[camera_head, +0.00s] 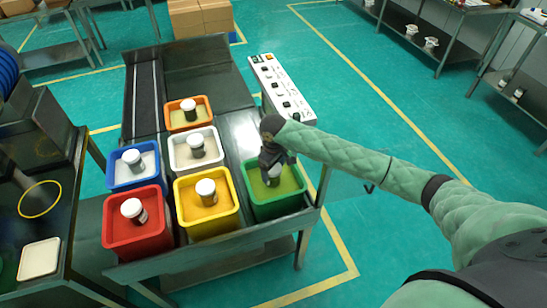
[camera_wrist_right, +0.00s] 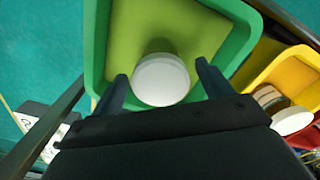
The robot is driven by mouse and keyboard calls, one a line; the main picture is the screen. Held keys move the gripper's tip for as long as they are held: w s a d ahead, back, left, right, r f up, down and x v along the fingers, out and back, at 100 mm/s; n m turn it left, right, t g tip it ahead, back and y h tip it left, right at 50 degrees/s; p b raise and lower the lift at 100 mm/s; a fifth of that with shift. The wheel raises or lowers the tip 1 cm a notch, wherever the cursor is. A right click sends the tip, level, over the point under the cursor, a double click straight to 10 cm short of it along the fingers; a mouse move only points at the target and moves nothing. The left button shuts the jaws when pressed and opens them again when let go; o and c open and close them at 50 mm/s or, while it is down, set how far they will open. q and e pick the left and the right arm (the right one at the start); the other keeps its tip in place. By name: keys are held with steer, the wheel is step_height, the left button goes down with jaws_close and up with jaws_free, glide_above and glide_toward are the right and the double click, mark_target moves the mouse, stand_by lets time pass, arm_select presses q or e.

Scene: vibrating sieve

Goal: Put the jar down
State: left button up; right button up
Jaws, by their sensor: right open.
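The jar (camera_head: 273,177), with a white lid, stands in the green bin (camera_head: 277,209) at the right end of the bin rows. In the right wrist view the jar's white lid (camera_wrist_right: 160,82) is seen from above, over the bin's yellow-green inside (camera_wrist_right: 190,22). My right gripper (camera_head: 272,158) reaches down into the green bin from above. Its two fingers are open, one on each side of the jar, with gaps visible beside the lid. The jar's lower part is mostly hidden by the lid and gripper. My left gripper is not in view.
Red (camera_head: 135,239), yellow (camera_head: 208,226), blue (camera_head: 140,182), white (camera_head: 197,160) and orange (camera_head: 188,119) bins, each with a jar, crowd the table to the left. A white control panel (camera_head: 281,88) lies behind. Open floor is at the right.

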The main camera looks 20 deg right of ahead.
step_height(320, 180, up, 8)
steer(key=b, duration=0.2)
steer(key=shift+f+b, duration=0.1)
steer(key=shift+b, duration=0.2)
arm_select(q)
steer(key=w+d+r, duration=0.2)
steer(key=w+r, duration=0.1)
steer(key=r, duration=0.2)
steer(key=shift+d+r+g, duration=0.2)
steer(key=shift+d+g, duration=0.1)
arm_select(e)
steer(key=shift+r, duration=0.5)
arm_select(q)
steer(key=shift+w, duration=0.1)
